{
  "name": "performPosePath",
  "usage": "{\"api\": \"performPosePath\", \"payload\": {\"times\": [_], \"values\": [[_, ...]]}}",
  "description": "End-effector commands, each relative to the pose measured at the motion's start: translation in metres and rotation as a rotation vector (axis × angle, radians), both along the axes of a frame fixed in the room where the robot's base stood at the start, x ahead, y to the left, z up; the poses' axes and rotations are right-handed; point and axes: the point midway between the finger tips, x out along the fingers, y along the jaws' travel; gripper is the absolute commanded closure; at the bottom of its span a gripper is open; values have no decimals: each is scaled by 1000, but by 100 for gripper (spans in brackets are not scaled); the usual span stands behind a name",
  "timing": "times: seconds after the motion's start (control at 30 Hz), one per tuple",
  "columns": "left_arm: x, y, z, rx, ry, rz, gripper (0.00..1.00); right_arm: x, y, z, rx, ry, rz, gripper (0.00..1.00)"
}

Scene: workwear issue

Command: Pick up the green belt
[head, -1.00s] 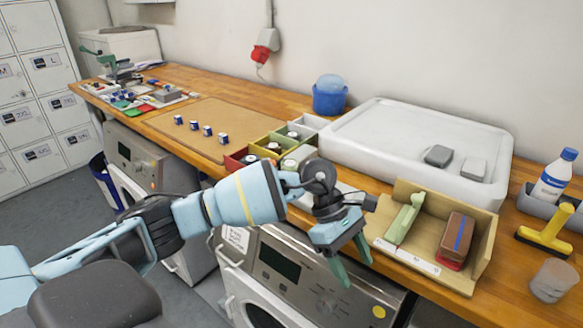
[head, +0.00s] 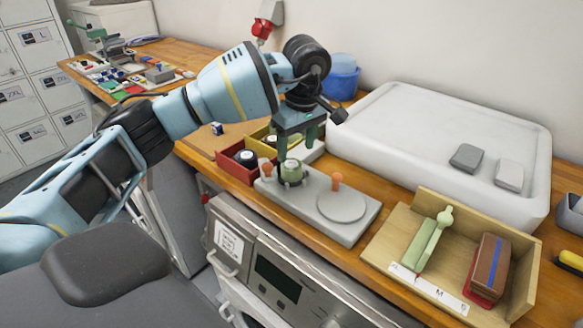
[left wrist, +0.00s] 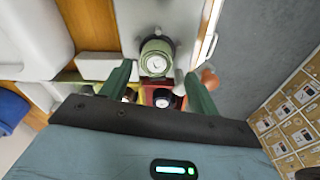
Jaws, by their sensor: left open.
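A round green roll (head: 291,171) with a pale top, which I take to be the green belt, sits on a grey plate (head: 262,186) at the bench's front edge. It also shows in the left wrist view (left wrist: 157,57), just beyond and between the fingertips. My left gripper (head: 297,144) is open, fingers pointing down, just above the roll. Nothing is between its fingers (left wrist: 157,74) that I can make out. Whether a finger touches the roll is unclear. My right gripper is not in view.
A red bin (head: 237,171) with a dark roll stands close behind left. A large white tray (head: 420,130) lies behind.

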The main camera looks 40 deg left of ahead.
Motion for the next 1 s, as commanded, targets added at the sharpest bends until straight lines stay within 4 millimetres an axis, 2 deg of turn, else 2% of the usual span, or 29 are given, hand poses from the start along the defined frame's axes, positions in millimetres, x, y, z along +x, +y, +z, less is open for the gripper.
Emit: {"api": "performPosePath", "payload": {"times": [0.17,0.37,0.6,0.73,1.0], "values": [[1,3,-19,1,3,1,39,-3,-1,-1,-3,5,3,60],[1,5,-24,0,2,2,39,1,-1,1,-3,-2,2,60],[6,20,-51,0,3,3,39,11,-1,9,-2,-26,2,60],[7,20,-65,0,2,0,39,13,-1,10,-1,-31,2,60],[7,20,-71,0,0,0,39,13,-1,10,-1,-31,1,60]]}}
